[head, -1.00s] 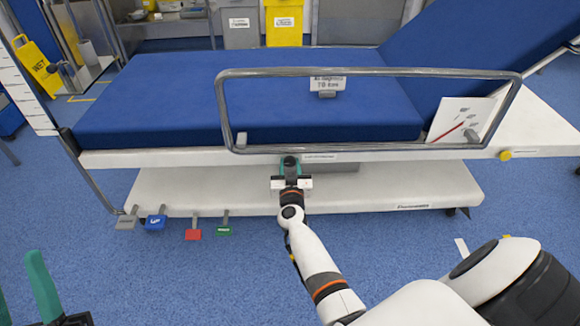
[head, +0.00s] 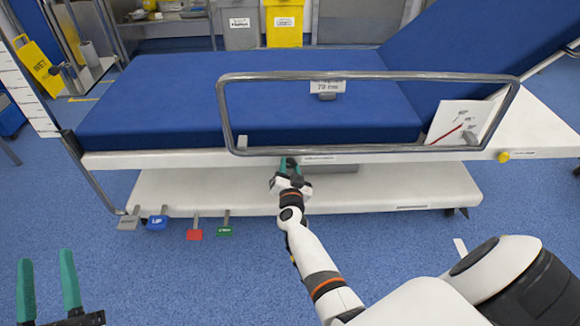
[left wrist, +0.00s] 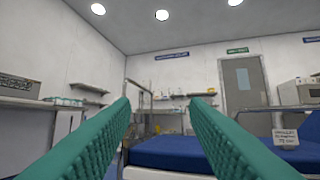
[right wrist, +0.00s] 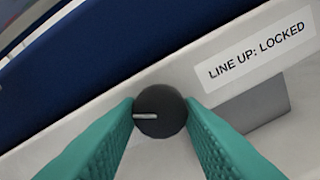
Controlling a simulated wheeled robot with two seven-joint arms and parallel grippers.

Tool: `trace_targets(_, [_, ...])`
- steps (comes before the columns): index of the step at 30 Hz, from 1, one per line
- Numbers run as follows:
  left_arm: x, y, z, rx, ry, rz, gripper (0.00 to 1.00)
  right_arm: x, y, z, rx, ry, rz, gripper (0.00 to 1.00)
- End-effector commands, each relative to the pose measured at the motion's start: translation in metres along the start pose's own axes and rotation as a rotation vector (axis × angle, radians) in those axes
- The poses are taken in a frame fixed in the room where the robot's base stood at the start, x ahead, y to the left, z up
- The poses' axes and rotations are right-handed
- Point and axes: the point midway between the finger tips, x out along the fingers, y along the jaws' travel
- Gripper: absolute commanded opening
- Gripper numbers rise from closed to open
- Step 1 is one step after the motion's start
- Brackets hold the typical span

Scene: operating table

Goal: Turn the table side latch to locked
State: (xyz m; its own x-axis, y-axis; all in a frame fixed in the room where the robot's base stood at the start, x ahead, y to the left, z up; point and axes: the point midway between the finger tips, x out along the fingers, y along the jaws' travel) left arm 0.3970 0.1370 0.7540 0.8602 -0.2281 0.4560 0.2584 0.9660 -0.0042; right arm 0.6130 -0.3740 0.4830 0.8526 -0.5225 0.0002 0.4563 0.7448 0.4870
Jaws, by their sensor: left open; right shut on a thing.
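The side latch is a round dark knob (right wrist: 160,112) on the white edge of the operating table (head: 420,155). A pale pointer line on it lies across its left half in the right wrist view, at an angle to the table edge. A label (right wrist: 262,46) beside it reads "LINE UP: LOCKED". My right gripper (head: 288,164) is shut on the knob, one green finger on each side; it also shows in the right wrist view (right wrist: 160,125). My left gripper (head: 48,290) is open and empty at the lower left, clear of the table; its fingers frame the room in the left wrist view (left wrist: 160,125).
A metal side rail (head: 370,75) stands above the latch. A white lower base (head: 400,190) lies below it. Several coloured pedals, one red (head: 195,234), stick out at the base's left. A yellow knob (head: 503,157) is on the edge further right. Blue floor in front is free.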

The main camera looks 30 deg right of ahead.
Motion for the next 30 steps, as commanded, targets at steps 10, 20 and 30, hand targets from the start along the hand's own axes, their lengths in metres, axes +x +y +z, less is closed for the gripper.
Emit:
trace_targets(10, [0.0, 0.001, -0.007, 0.002, 0.05, 0.002, 0.41, -0.001, 0.0, -0.001, 0.331, 0.002, -0.001, 0.11])
trace_targets(20, [-0.001, 0.0, -0.001, 0.001, 0.0, 0.0, 0.41, -0.001, 0.001, -0.002, 0.644, 0.003, -0.002, 0.11])
trace_targets(30, [-0.001, -0.002, 0.017, -0.005, -0.121, -0.006, 0.41, -0.001, 0.001, -0.001, 0.912, 0.002, -0.002, 0.11])
